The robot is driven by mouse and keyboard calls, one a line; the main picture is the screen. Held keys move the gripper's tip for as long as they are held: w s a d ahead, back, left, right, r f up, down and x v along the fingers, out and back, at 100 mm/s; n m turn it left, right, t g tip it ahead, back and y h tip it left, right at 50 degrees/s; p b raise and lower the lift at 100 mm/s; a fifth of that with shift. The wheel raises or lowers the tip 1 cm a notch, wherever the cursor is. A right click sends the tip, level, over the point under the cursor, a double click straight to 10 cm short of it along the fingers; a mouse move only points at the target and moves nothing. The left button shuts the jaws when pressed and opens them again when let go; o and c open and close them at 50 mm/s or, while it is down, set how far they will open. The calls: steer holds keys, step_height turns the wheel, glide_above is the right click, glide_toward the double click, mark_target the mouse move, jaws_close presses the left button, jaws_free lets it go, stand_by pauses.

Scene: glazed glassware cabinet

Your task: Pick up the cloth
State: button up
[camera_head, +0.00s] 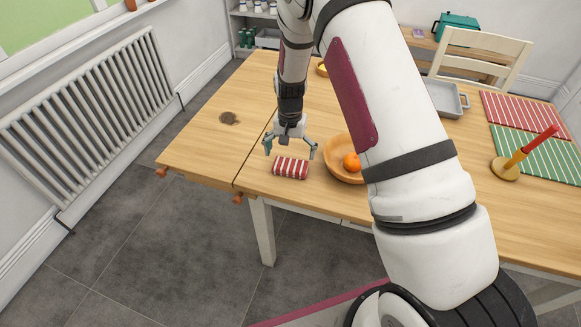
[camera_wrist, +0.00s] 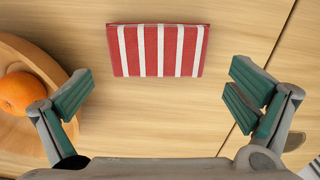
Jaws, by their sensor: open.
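The cloth (camera_head: 290,168) is a small folded bundle with red and white stripes. It lies on the wooden table near its front edge. In the wrist view the cloth (camera_wrist: 158,50) lies flat at the top middle, its stripes running up and down the picture. My gripper (camera_head: 290,150) is open and empty, pointing down just above and behind the cloth. In the wrist view my gripper's fingertips (camera_wrist: 158,93) are spread wider than the cloth, one toward each side and a little below it in the picture. The fingers do not appear to touch it.
A wooden bowl (camera_head: 337,165) with an orange (camera_head: 352,162) stands just right of my gripper. A candle holder (camera_head: 505,169), striped mats (camera_head: 540,154) and a grey tray (camera_head: 440,100) are farther right. The tabletop left of the cloth is mostly clear, with a dark spot (camera_head: 229,118).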

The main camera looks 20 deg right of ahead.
mark_target(290, 164)
steer(key=f, duration=0.4)
steer(key=shift+s+f, duration=0.2)
steer(key=shift+s, duration=0.15)
steer(key=c, duration=0.8)
steer(key=shift+c, duration=0.2)
steer(key=shift+r, duration=0.15)
steer(key=shift+r, duration=0.65)
step_height(290, 164, up, 2)
steer(key=shift+s+r, duration=0.1)
steer(key=shift+s, duration=0.05)
steer(key=s+d+r, duration=0.1)
steer(key=s+d, duration=0.2)
steer(key=s, duration=1.2)
steer(key=shift+s+d, duration=0.15)
steer(key=shift+s, duration=0.05)
